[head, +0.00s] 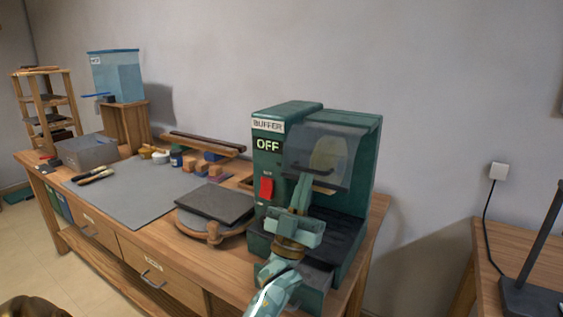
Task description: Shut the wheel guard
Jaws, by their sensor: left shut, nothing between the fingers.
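The green buffer machine (283,115) stands at the right end of the workbench, with an OFF display and a red switch (266,188). Its wheel guard (352,150) is a see-through smoky panel across the upper front, tilted outward at the bottom, with a dark handle low on its left. The pale round wheel (328,154) shows through it. My left gripper (303,180) is shut and empty, in front of the machine. Its fingertips point up close to the guard's handle and lower left edge; I cannot tell whether they touch. My right gripper is not in view.
A round turntable with a dark slab (215,203) sits just left of the machine. Small jars and blocks (188,165) lie behind it. A grey mat (125,190) covers the bench's left part. A second table (490,258) with a dark stand is at right.

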